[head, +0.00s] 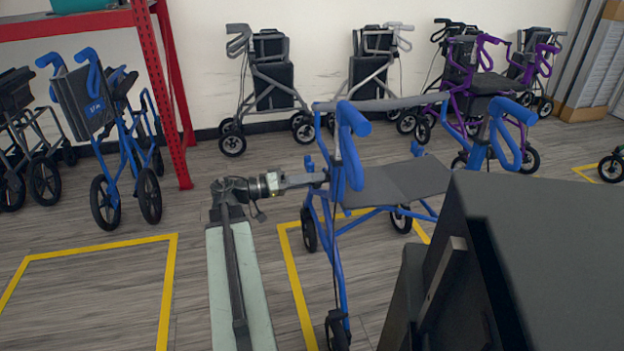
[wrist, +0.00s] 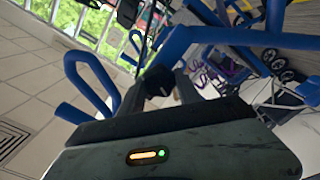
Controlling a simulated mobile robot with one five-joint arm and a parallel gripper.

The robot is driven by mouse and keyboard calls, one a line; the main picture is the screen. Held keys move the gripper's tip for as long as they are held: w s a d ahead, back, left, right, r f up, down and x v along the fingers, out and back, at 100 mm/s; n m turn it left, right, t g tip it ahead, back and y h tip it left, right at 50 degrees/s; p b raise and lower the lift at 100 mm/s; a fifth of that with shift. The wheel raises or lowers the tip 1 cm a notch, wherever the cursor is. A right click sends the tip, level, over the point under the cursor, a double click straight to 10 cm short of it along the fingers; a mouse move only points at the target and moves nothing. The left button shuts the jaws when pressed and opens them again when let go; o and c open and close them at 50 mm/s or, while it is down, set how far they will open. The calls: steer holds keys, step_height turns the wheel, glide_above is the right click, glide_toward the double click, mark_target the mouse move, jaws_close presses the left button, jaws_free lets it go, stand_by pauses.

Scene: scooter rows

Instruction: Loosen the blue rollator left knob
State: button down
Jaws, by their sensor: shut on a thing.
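The blue rollator (head: 345,235) stands upright in the middle of the head view, with curved blue handles and a dark grey seat (head: 395,183). My gripper (head: 322,177) reaches in from the left to its left upright, just below the left handle (head: 352,140). In the wrist view a dark knob (wrist: 158,82) sits between my two fingers, and they are shut on it. Blue frame tubes (wrist: 230,38) pass close beyond the fingers. In the head view the knob is too small and covered to make out.
Another blue rollator (head: 128,135) stands at the left near a red rack (head: 160,80). Grey rollators (head: 272,75) and a purple one (head: 482,82) stand along the wall. Yellow floor lines (head: 170,290) mark bays. The floor left of my arm is clear.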

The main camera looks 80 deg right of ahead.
steer(key=n, duration=0.5)
steer(key=shift+f, duration=0.1)
steer(key=n, duration=0.5)
steer(key=shift+a+f, duration=0.1)
steer(key=n, duration=1)
steer(key=shift+s+a+f, duration=0.1)
steer(key=shift+f, duration=0.05)
steer(key=shift+b, duration=0.3)
steer(key=c, duration=0.8)
jaws_free()
steer(key=shift+c, duration=0.2)
